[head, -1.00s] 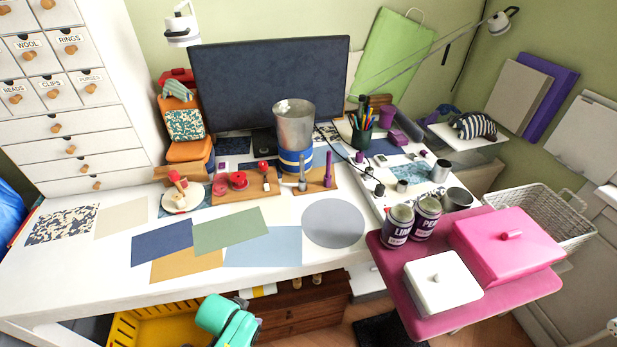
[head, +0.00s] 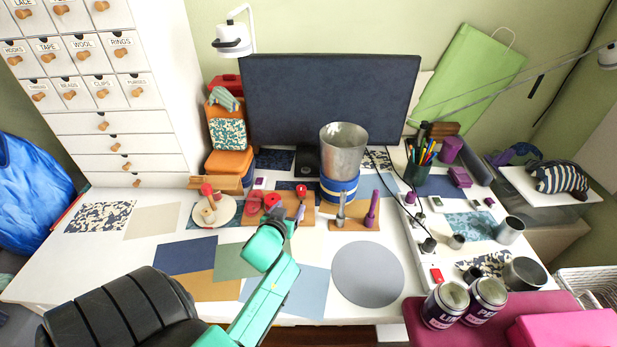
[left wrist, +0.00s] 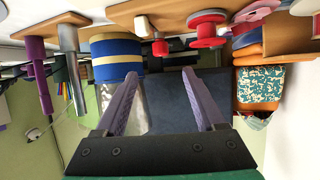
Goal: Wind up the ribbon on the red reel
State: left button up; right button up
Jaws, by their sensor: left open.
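A red reel (head: 272,201) stands on a wooden board (head: 262,221) near the back of the desk, with a second red piece (head: 254,204) beside it. A small red knob (head: 301,190) is on the same board. In the left wrist view, which looks upside down, the red reel (left wrist: 208,28) and the red knob (left wrist: 160,47) are near the top. I cannot make out a loose ribbon. My left gripper (head: 298,212) is over the front of the board and hides part of it. In the left wrist view its fingers (left wrist: 160,74) are apart and empty. My right gripper is out of view.
A second board (head: 352,224) with a grey and a purple post is to the right. A round grey mat (head: 367,275) lies clear in front. A dark monitor (head: 330,95) stands behind.

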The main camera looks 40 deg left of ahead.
aim_at(301, 189)
pick_arm(q)
jog(key=shift+w+a+f, duration=0.1)
jog(key=shift+w+a, duration=0.2)
jog(key=shift+w, duration=0.3)
jog(key=shift+w+a+f, duration=0.1)
jog(key=shift+w+a, duration=0.15)
jog(key=shift+w, duration=0.3)
jog(key=x, duration=0.4)
jog(key=shift+w+a+b, duration=0.2)
jog(key=shift+w+b, duration=0.15)
jog(key=shift+w, duration=0.05)
jog(key=b+x, duration=0.1)
jog(key=x, duration=0.6)
jog(key=shift+w+f, duration=0.1)
jog(key=shift+w, duration=0.05)
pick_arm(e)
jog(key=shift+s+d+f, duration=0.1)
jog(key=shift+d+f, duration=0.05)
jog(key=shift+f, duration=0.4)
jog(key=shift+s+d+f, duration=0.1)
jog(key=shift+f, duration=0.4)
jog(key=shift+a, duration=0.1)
pick_arm(q)
jog(key=shift+c, duration=0.6)
grip_shut()
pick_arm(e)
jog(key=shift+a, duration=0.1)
